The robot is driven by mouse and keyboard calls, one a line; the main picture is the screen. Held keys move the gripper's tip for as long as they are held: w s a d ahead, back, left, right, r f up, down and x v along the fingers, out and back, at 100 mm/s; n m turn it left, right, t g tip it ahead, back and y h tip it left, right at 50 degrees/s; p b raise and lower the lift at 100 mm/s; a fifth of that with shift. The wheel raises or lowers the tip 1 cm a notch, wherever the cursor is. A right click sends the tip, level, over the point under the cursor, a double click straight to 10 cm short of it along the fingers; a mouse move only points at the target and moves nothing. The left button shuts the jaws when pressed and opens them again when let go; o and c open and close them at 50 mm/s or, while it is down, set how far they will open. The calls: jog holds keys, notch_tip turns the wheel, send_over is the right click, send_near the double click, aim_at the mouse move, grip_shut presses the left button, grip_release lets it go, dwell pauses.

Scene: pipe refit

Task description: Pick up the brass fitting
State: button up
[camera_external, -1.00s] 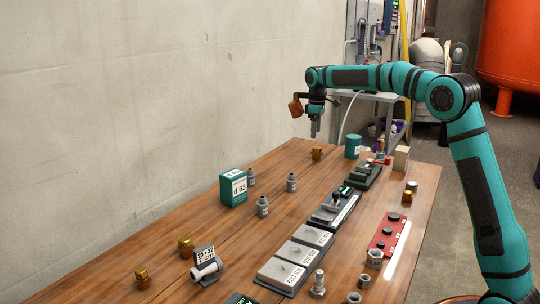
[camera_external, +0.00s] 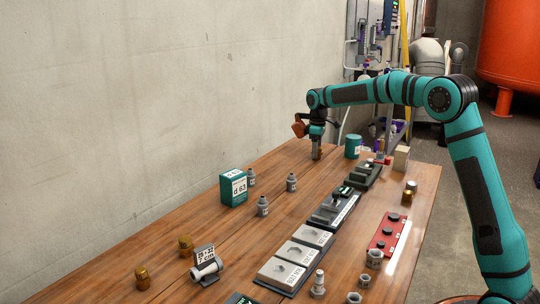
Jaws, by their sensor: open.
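My gripper (camera_external: 316,155) points straight down at the far end of the wooden table (camera_external: 245,233), with its fingertips close to the tabletop. It is open. The brass fitting that stood at this spot is now hidden behind or between the fingers; I cannot tell whether they touch it. Other brass fittings stand on the table: two at the near left, one (camera_external: 186,243) and another (camera_external: 142,277), and one (camera_external: 410,188) at the right edge.
A teal cylinder (camera_external: 352,146) stands just right of my gripper. Grey fittings (camera_external: 262,206) and a teal box (camera_external: 233,188) marked d 63 stand mid-table. A red plate (camera_external: 384,240) and dark trays (camera_external: 335,208) lie to the right. The table's left strip is mostly clear.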

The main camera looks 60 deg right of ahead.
jog(key=c, duration=1.1)
notch_tip(320, 180, up, 10)
jog(key=shift+r, duration=0.1)
